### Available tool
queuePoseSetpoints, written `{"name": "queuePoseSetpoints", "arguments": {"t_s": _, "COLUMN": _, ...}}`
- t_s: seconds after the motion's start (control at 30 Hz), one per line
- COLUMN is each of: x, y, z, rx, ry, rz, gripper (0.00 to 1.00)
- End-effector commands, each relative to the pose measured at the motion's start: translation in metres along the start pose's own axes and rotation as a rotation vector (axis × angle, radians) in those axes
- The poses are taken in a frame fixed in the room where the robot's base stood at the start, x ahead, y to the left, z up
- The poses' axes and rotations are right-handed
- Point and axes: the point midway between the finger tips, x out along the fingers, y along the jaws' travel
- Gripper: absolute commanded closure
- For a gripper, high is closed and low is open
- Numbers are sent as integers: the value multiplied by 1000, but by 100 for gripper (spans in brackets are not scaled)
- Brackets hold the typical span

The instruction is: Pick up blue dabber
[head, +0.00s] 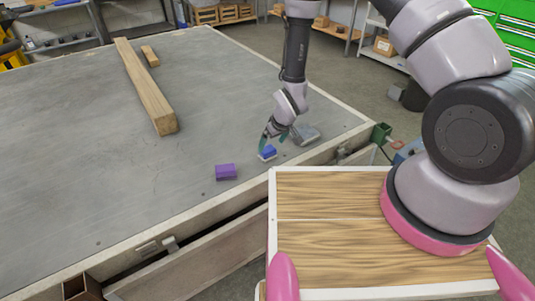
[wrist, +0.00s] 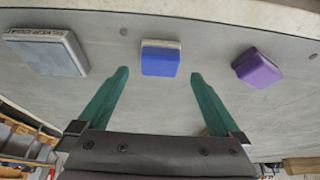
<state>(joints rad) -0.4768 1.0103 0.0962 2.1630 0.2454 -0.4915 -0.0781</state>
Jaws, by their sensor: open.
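The blue dabber (head: 268,152), a small block with a blue top and a pale base, lies on the grey trailer bed (head: 85,130) near its front edge. It also shows in the wrist view (wrist: 161,58), between and just beyond the two green fingertips. My gripper (head: 268,140) is open and empty, low over the bed beside the blue dabber. In the wrist view my gripper (wrist: 159,75) has its fingers spread wider than the dabber, one to each side. In the head view the fingers partly cover the dabber.
A purple block (head: 226,172) lies left of the blue dabber, and a grey block (head: 305,135) lies close to its right. A long wooden beam (head: 145,85) and a short wood piece (head: 150,56) lie farther back. The bed's left part is clear.

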Motion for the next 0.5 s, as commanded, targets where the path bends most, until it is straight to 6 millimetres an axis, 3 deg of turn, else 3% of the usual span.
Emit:
{"name": "queuePoseSetpoints", "arguments": {"t_s": 0.23, "x": 21, "y": 0, "z": -1, "rx": 1, "ry": -1, "rz": 0, "gripper": 0}}
{"name": "queuePoseSetpoints", "arguments": {"t_s": 0.5, "x": 59, "y": 0, "z": -4, "rx": 0, "ry": -1, "rz": 0, "gripper": 0}}
